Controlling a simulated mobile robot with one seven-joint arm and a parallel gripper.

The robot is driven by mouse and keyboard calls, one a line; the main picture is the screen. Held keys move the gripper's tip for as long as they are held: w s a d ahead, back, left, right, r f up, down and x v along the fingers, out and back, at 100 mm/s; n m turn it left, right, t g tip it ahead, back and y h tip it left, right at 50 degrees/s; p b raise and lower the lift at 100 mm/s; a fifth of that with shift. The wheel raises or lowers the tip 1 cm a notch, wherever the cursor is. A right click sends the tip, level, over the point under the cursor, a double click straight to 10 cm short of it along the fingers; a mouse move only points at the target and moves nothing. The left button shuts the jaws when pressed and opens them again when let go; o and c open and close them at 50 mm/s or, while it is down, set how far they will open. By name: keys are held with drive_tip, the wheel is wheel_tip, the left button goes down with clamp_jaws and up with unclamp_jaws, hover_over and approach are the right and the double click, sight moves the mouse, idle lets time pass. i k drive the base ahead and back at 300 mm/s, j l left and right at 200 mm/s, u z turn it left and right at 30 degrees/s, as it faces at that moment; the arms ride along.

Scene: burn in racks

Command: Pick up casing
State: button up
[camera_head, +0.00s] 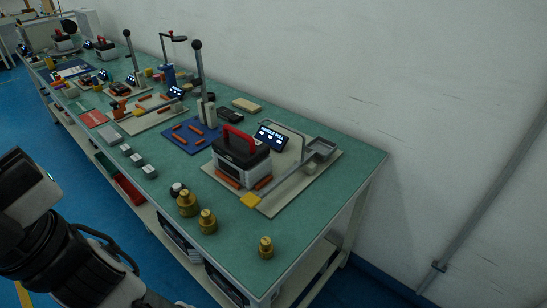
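A box-shaped unit (241,158) with a dark top, pale lower body and red handle sits upright on a light fixture board at the near right of the green bench. It may be the casing, but I cannot tell for sure. Similar red-handled units stand farther along the bench, one at the far left (63,40) and one behind it (104,48). Part of my arm shows at the left edge, beside the bench and apart from these units. My gripper's fingers are not visible.
Brass weights (187,203) stand at the bench's near edge, with one (266,247) near the corner. Small grey blocks (137,160) line the front edge. A tall black-knobbed lever (197,75) and a display (271,137) rise near the unit. The near right bench corner is mostly clear.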

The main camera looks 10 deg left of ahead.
sight(244, 158)
drive_tip(key=j+z, duration=0.65)
drive_tip(key=z, duration=0.25)
drive_tip(key=k+j+z, duration=0.1)
drive_tip(key=j, duration=0.2)
drive_tip(key=k+j+z, duration=0.15)
drive_tip(key=j, duration=0.15)
drive_tip(key=k+j+z, duration=0.1)
drive_tip(key=j, duration=0.2)
drive_tip(key=k+j, duration=0.1)
drive_tip(key=j, duration=0.55)
drive_tip(key=i, duration=0.7)
